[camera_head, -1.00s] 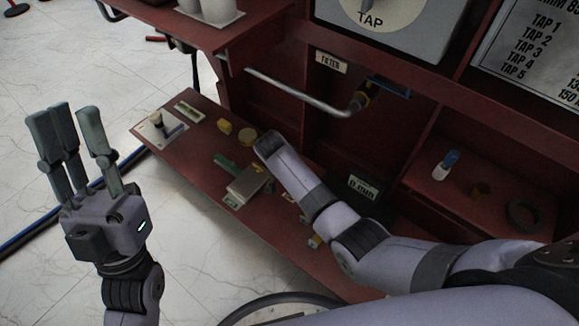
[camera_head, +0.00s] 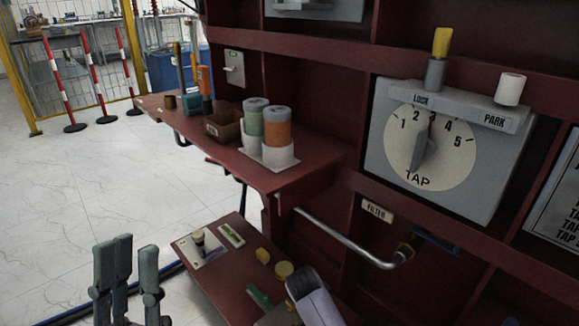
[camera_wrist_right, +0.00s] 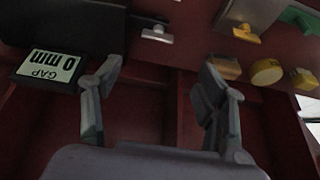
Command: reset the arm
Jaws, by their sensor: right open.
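My left gripper (camera_head: 130,265) stands at the bottom left of the head view. Its grey fingers point up and are spread, with nothing between them, over the pale floor left of the lower shelf (camera_head: 228,275). My right arm (camera_head: 312,300) shows only in part at the bottom of the head view, over that shelf; its gripper is hidden there. In the right wrist view my right gripper (camera_wrist_right: 162,80) is open, its two fingers wide apart and empty in front of a dark red surface.
The red cabinet has a TAP dial (camera_head: 425,145), a bent grey pipe (camera_head: 345,240) and an upper shelf holding two cylinders (camera_head: 276,130). Open floor lies left.

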